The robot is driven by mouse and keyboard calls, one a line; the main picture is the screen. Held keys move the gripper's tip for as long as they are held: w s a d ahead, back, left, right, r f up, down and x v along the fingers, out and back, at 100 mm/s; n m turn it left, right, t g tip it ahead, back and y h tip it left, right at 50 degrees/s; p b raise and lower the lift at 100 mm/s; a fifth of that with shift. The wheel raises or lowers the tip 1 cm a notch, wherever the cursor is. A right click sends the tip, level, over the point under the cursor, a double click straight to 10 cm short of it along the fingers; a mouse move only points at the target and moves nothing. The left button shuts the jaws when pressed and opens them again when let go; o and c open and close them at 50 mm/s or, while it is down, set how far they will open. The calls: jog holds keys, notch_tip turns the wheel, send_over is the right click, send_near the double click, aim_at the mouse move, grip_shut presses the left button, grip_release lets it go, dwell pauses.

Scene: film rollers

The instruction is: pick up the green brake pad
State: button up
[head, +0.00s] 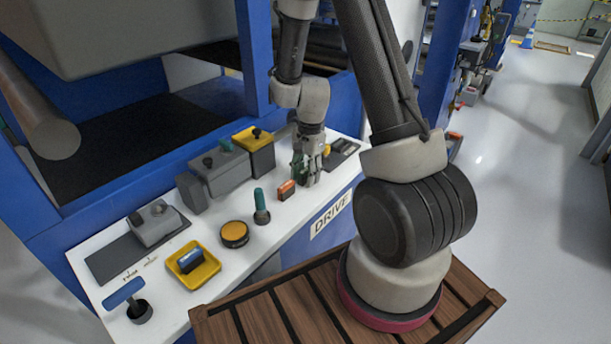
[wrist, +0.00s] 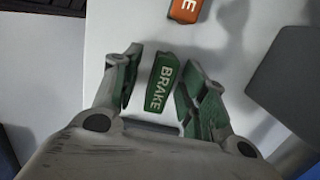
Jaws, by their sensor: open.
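The green brake pad (wrist: 162,82) is a small block with white "BRAKE" lettering, lying on the white panel in the wrist view. My gripper (wrist: 160,66) is open, with one green-lined finger on each side of the pad. A narrow strip of white panel shows between the pad and the left finger; the right finger is very close to it, and I cannot tell if it touches. In the head view my gripper (head: 308,170) is low over the panel, and its fingers hide the pad there.
An orange lettered block (head: 287,189) sits close to my gripper.

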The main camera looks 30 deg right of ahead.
grip_shut()
jog(key=shift+r, duration=0.1)
